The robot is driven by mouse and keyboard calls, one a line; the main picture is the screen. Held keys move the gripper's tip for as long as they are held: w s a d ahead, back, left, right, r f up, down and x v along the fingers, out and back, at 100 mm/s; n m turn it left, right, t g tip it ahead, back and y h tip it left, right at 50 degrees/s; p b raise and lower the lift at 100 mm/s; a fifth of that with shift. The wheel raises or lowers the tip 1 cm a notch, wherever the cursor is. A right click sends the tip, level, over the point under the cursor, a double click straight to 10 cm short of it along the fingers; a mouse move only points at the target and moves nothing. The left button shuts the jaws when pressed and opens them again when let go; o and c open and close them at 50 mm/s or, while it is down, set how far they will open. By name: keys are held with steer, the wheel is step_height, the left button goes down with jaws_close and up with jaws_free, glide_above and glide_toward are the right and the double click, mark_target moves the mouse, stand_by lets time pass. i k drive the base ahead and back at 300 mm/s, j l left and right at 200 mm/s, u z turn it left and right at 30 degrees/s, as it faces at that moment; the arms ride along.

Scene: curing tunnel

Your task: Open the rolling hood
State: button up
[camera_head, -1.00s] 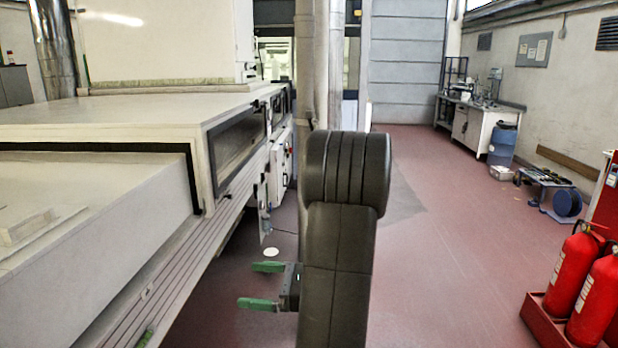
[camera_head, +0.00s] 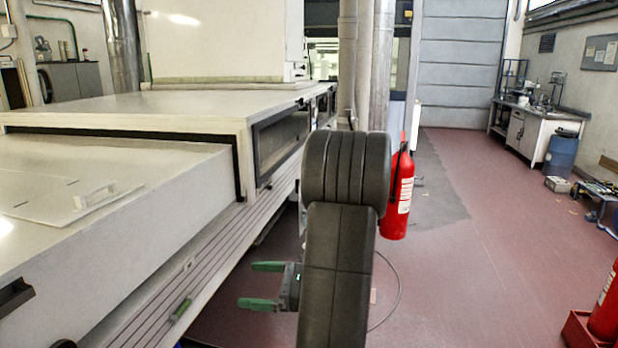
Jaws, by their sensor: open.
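The curing tunnel fills the left side. A large white hood section (camera_head: 150,107) with a dark seal along its front edge and a dark side window (camera_head: 281,140) stands over a lower white cover (camera_head: 130,235). I cannot tell for sure which of these is the rolling hood. The lower cover has a flat panel with a small pale grab handle (camera_head: 95,196) on top. A green-handled part (camera_head: 180,310) sits on the ribbed side rail below. My gripper (camera_head: 248,285) is open and empty, its green fingers pointing left, apart from the machine's side. My arm hides part of the floor.
A red fire extinguisher (camera_head: 399,195) shows just right of my arm, beside metal pipes (camera_head: 362,65). Another extinguisher (camera_head: 608,305) stands in a red tray at the lower right. A workbench (camera_head: 535,125) and blue barrel (camera_head: 561,158) are at the far right. The red floor between is clear.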

mark_target(57, 284)
steer(key=u, duration=2.8)
